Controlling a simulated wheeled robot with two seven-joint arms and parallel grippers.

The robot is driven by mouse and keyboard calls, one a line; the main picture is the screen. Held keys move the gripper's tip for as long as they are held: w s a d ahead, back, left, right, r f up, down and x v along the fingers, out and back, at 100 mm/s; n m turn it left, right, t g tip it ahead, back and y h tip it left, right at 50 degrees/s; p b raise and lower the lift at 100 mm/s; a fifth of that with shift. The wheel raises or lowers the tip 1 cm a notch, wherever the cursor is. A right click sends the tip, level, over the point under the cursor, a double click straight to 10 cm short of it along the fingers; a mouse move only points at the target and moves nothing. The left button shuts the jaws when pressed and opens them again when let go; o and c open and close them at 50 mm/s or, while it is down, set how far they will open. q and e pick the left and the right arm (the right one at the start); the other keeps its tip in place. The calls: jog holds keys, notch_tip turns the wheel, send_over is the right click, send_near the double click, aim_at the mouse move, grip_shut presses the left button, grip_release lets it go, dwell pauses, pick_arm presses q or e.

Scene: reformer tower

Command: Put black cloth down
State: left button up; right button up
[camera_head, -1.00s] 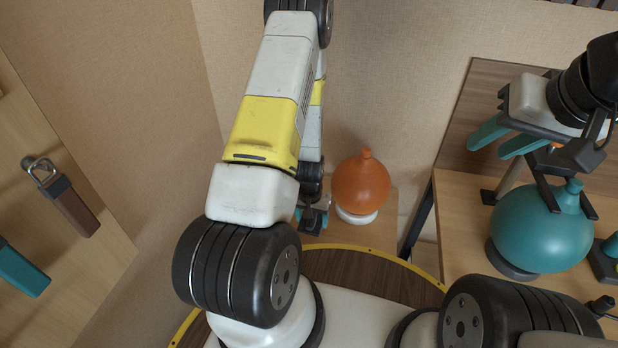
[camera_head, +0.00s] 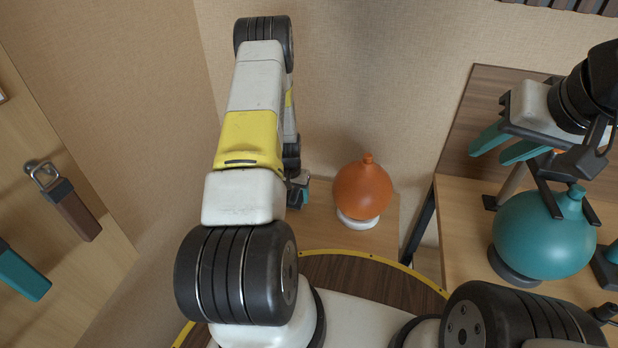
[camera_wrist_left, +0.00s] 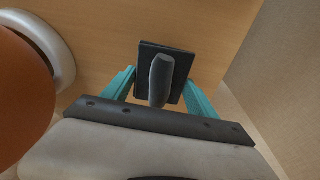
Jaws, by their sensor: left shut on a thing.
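My left gripper (camera_wrist_left: 160,92) has teal fingers, shut on the black cloth (camera_wrist_left: 149,57). It shows as a stiff-looking dark square with a grey rounded grip in front of it. In the head view my left gripper (camera_head: 298,192) is mostly hidden behind my arm, left of the orange flask. The cloth cannot be made out there. In the left wrist view a light wooden surface lies behind the cloth; I cannot tell whether they touch. My right gripper (camera_head: 487,155) is open and empty, its teal fingers apart above the right table.
The orange flask (camera_head: 361,188) sits on a white ring (camera_head: 357,220) on the small wooden table (camera_head: 385,236). It is close on the left in the wrist view (camera_wrist_left: 20,100). A teal flask (camera_head: 541,235) stands on the right table (camera_head: 452,215). Tools hang on the left panel (camera_head: 95,185).

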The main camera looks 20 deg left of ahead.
aim_at(295, 201)
pick_arm(q)
jog(key=shift+s+d+f, duration=0.1)
jog(key=shift+d+f, duration=0.05)
jog(key=shift+f, duration=0.95)
jog(key=shift+f, duration=0.4)
jog(key=shift+s+f, duration=0.1)
jog(key=shift+f, duration=0.1)
